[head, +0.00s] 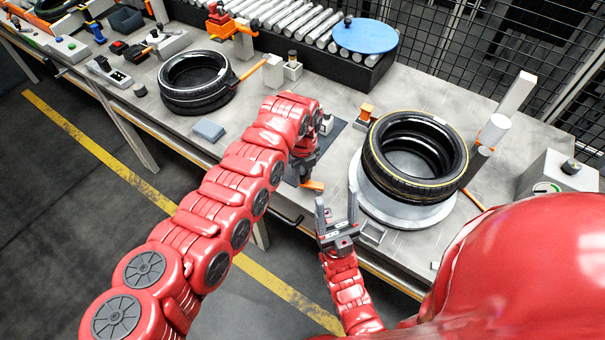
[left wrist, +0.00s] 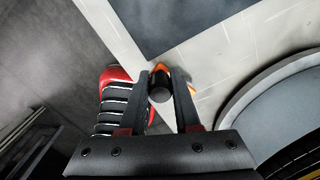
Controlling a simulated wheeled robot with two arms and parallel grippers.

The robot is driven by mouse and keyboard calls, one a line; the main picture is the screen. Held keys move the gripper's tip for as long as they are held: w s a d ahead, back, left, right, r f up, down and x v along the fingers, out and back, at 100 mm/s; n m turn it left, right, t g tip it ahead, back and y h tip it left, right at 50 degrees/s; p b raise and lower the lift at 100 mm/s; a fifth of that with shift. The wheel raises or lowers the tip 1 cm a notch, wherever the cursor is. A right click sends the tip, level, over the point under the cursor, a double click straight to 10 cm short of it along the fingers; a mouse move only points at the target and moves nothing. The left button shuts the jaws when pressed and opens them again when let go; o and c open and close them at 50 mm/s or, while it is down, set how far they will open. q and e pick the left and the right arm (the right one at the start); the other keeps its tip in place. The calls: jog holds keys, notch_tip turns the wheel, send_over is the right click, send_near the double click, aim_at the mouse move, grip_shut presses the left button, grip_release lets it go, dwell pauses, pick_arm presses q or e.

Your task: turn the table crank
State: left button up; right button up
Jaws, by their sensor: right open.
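The table crank shows as an orange arm (head: 312,185) near the front edge of the table, beside a dark plate. In the left wrist view, its black round handle (left wrist: 160,88) sits between my left fingertips, with orange behind it. My left gripper (left wrist: 160,92) has its fingers close on both sides of this handle and looks shut on it. In the head view the left gripper (head: 304,168) is partly hidden by its own red arm. My right gripper (head: 337,212) is open and empty, fingers up, just in front of the table edge.
A tyre with a yellow line (head: 375,170) lies on a round grey turntable (head: 400,212) right of the crank. Another tyre (head: 195,100) lies at the left. A roller conveyor (head: 290,18) and a blue disc (head: 365,36) are behind. A grey control box (head: 545,175) stands at right.

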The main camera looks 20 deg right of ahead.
pick_arm(q)
grip_shut()
jog(key=shift+s+a+n, duration=0.1)
jog(key=shift+n, duration=0.2)
